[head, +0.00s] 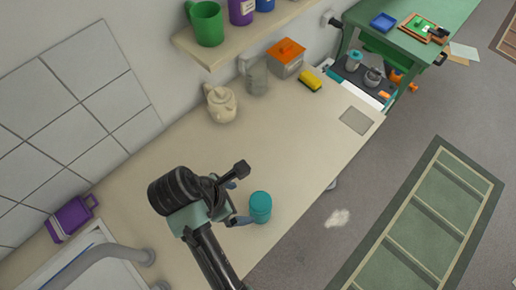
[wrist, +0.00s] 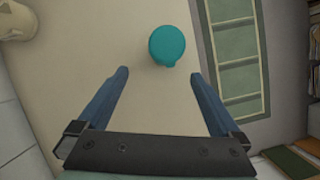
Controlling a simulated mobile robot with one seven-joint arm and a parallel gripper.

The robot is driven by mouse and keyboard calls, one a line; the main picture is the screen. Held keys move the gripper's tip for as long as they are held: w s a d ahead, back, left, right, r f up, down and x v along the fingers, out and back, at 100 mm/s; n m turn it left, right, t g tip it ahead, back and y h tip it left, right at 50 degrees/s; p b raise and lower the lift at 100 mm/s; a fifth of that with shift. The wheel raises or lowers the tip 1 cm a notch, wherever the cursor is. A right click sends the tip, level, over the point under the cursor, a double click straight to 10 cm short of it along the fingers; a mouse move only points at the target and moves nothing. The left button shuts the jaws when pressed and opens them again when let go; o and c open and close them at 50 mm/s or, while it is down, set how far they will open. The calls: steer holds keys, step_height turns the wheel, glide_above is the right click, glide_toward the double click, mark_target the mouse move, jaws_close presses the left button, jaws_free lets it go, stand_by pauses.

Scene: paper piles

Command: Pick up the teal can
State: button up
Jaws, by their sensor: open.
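The teal can (head: 260,207) stands upright on the beige counter (head: 290,140), near its front edge. In the wrist view the can (wrist: 167,45) shows from above, beyond the fingertips and a little right of the middle of the gap. My gripper (head: 234,203) is beside the can, to its left in the head view. In the wrist view my gripper (wrist: 160,72) is open with two blue fingers spread and nothing between them. The can and the fingers look apart; the exact height of the fingers is hard to tell.
A cream teapot (head: 221,103), a glass jug (head: 254,77), an orange-lidded box (head: 287,57) and a yellow sponge (head: 310,81) stand along the back. A purple container (head: 71,218) is by the sink at left. The counter's middle is clear.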

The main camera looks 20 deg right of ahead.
mark_target(249, 206)
steer(key=x, duration=0.7)
steer(key=shift+s+d+f, duration=0.25)
steer(key=shift+f, duration=0.05)
steer(key=x, duration=0.2)
steer(key=p+x, duration=0.1)
steer(key=x, duration=0.1)
steer(key=shift+s+d, duration=0.2)
steer(key=shift+s, duration=0.05)
steer(key=shift+d+f, duration=0.25)
steer(key=shift+f, duration=0.25)
steer(key=shift+w+r, duration=0.1)
jaws_close()
